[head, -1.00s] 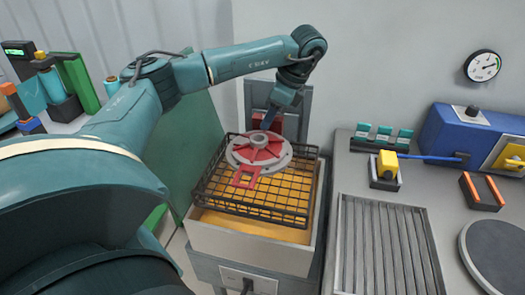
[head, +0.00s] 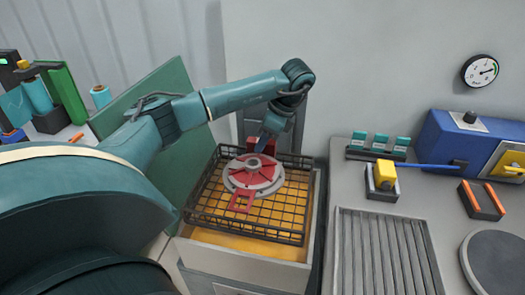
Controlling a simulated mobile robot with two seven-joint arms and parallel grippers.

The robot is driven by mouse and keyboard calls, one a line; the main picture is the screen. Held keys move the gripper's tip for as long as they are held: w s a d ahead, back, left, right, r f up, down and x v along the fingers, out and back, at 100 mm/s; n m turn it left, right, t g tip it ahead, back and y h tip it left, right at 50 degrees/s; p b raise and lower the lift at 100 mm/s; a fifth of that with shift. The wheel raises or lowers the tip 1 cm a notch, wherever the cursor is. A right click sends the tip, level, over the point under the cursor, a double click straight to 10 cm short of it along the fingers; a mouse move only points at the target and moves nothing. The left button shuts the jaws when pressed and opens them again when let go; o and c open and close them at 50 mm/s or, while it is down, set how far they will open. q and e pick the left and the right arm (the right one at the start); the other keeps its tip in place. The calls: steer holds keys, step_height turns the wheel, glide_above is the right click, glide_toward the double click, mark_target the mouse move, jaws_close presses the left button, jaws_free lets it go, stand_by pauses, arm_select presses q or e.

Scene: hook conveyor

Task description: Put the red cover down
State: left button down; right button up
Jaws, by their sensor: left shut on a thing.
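The red cover (head: 264,174) has red spokes and lies flat over a round grey part (head: 230,184) with a paler rim. A red open tab (head: 241,201) sticks out toward the front. Both rest in a black wire basket (head: 203,229) on a box with an orange inside. My left gripper (head: 265,143) reaches down from behind and is shut at the back edge of the red cover. Its fingertips are small and partly hidden, so the exact hold is hard to see. My right gripper is not in view.
A green panel (head: 180,110) stands close on the left of the basket. A grey bench (head: 333,185) on the right bears a slatted tray (head: 385,250), a yellow block (head: 385,174) and a blue machine (head: 450,140). A pressure gauge (head: 481,70) hangs on the wall.

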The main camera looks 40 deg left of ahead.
mark_target(263, 151)
arm_select(q)
steer(key=shift+f, duration=1.8)
steer(key=shift+f, duration=0.2)
steer(key=c, duration=1.2)
jaws_free()
steer(key=shift+r, duration=0.25)
steer(key=v, duration=1.2)
